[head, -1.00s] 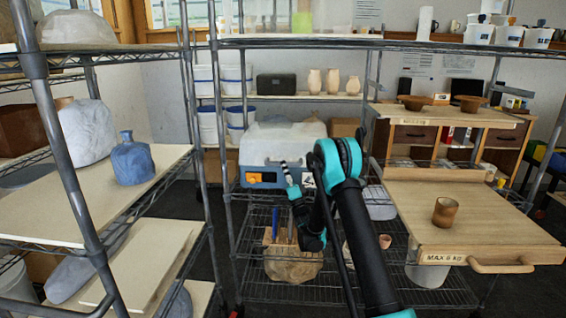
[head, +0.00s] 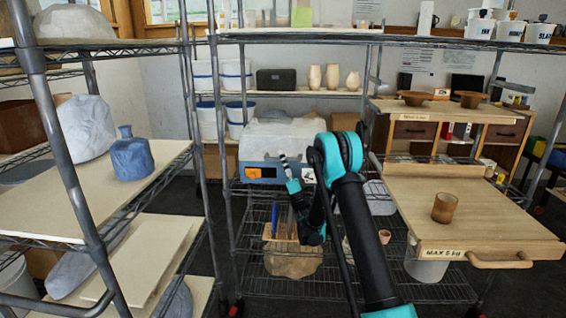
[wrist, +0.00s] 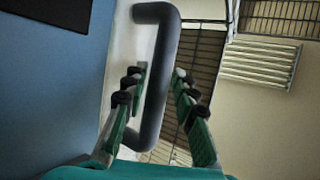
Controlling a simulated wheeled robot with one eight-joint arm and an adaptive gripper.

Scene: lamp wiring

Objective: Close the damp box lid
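The damp box (head: 262,173) is a blue box with an orange label, on the middle wire shelf. Its pale translucent lid (head: 284,131) lies over the top; I cannot tell whether it sits fully down. My gripper (head: 289,166) is at the box's front right, partly hidden by my own arm. In the wrist view a dark rounded handle (wrist: 157,85) stands out beside a blue face (wrist: 50,90). The green fingers of my gripper (wrist: 161,72) stand apart on either side of the handle bar, with a gap visible on the right side.
A wooden pull-out board (head: 480,220) with a brown cup (head: 445,208) juts out at the right. Rack posts (head: 222,150) stand left of the box. A block holding tools (head: 292,258) is on the lower shelf. A blue bottle (head: 131,158) stands on the left rack.

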